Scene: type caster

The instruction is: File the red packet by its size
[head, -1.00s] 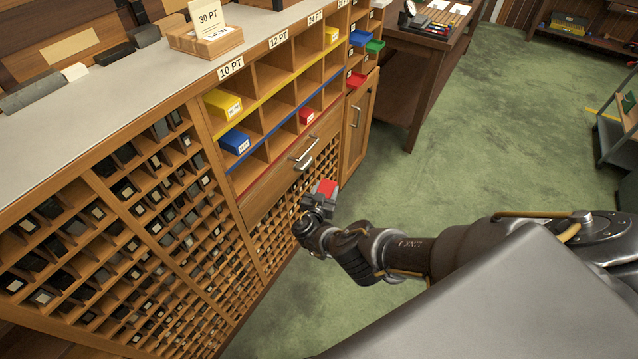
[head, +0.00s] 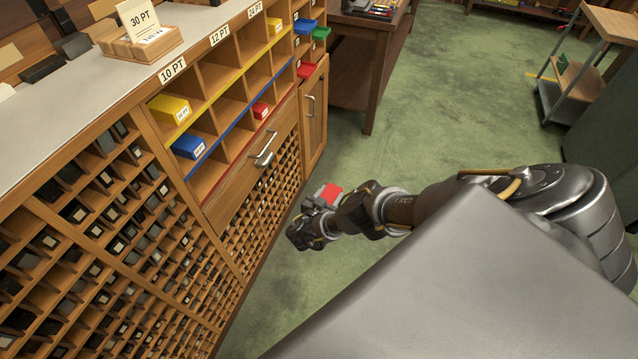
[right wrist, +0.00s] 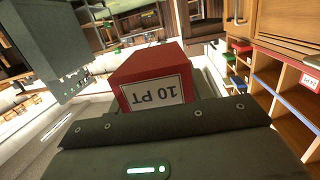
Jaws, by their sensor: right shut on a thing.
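My right gripper (head: 325,197) is shut on a red packet (head: 331,190), held above the floor to the right of the cabinet and clear of it. In the right wrist view the packet (right wrist: 150,68) has a white label reading 10 PT, upside down. The pigeonhole rack (head: 213,92) has columns labelled 10 PT (head: 173,69) and 12 PT (head: 220,34), with others further right. Its rows have yellow, blue and red edge strips. Under 10 PT are a yellow packet (head: 168,108) and a blue packet (head: 189,146); the red-strip cell below looks empty. My left gripper is out of view.
Another red packet (head: 260,110) sits further right in the red-strip row. A drawer with a metal handle (head: 264,158) is below the rack. A 30 PT card (head: 140,20) stands on the countertop. Green floor (head: 420,110) is open to the right.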

